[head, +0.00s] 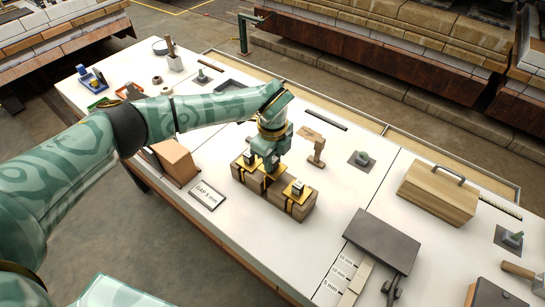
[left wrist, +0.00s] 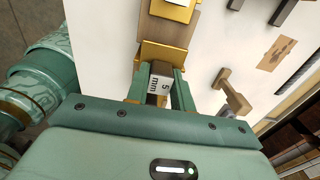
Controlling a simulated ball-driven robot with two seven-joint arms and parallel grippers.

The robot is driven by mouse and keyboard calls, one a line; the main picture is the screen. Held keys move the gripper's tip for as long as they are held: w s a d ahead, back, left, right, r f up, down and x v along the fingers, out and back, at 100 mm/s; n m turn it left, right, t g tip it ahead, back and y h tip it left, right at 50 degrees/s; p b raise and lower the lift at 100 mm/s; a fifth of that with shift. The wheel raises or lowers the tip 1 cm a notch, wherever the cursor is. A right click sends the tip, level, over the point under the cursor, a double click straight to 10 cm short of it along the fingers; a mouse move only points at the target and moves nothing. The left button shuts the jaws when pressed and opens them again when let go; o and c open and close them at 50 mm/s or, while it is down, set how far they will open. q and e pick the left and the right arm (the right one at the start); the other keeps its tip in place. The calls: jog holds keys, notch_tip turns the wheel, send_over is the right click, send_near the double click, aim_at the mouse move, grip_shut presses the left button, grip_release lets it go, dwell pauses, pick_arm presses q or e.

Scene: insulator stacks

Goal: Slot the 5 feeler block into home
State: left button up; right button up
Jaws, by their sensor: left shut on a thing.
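My left gripper (head: 268,165) is over the row of wooden blocks (head: 306,210) with yellow plates, near the middle of the table. In the left wrist view, my left gripper (left wrist: 160,88) is shut on the feeler block (left wrist: 159,82), a small pale block marked "5 mm". The wooden row and a yellow plate lie just beyond it; I cannot tell whether the block touches them. In the head view the fingers mostly hide the block. A labelled rack (head: 354,283) with pale strips stands at the front right, marked "5 mm" nearest the edge. My right gripper is not in view.
A sign (head: 207,195) reading "GAP 5 mm" lies left of the row. A wooden T-shaped stand (head: 315,146) is close behind it. A dark plate (head: 382,243) lies behind the rack. A wooden box with a handle (head: 438,193) is further right. White table lies clear between row and rack.

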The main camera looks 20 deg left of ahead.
pick_arm(q)
jog(key=shift+f+b, duration=0.75)
jog(key=shift+f, duration=1.15)
jog(key=o, duration=1)
jog(key=shift+r, duration=0.15)
notch_tip(320, 180, up, 16)
jog(key=p, duration=0.3)
jog(key=shift+p, duration=0.35)
